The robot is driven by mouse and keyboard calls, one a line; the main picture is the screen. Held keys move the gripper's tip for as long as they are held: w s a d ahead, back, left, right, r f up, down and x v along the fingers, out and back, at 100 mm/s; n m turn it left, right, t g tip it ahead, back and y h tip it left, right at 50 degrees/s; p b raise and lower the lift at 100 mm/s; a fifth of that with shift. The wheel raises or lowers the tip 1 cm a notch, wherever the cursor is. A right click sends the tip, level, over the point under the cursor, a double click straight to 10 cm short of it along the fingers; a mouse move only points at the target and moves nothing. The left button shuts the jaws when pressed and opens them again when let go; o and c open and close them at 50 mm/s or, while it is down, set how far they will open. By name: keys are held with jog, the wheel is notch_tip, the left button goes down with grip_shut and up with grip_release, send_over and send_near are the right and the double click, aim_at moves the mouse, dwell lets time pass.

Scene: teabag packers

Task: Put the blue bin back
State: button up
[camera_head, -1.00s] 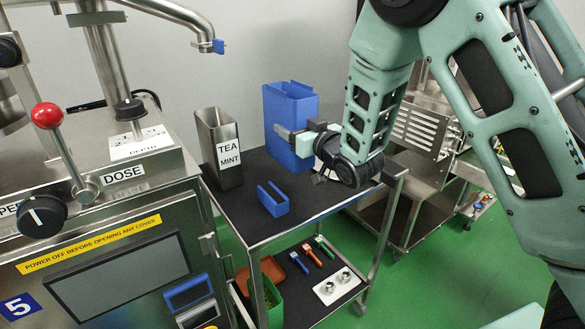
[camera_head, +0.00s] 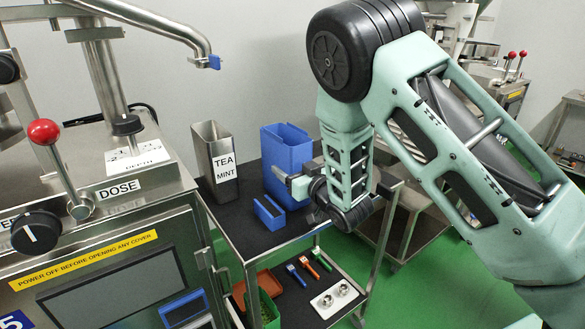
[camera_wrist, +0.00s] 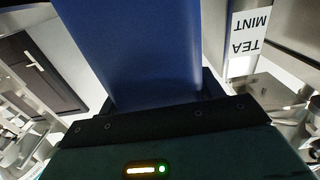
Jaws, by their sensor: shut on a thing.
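The blue bin (camera_head: 285,150) is tall, open-topped and upright, at the back of the black-topped cart (camera_head: 240,232). My gripper (camera_head: 290,181) is shut on it from the near right side. In the wrist view the bin's blue wall (camera_wrist: 155,50) fills the middle, between the dark fingers (camera_wrist: 158,110). The bin's lower edge is partly hidden by my gripper, and I cannot tell whether it touches the cart top.
A steel TEA MINT container (camera_head: 214,160) stands left of the bin. A small blue holder (camera_head: 269,213) sits in front. The lower shelf holds several brushes and a white tray with metal parts (camera_head: 335,300). The dosing machine (camera_head: 100,230) fills the left.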

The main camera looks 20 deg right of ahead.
jog(key=o, duration=1.4)
jog(key=shift+f, duration=0.1)
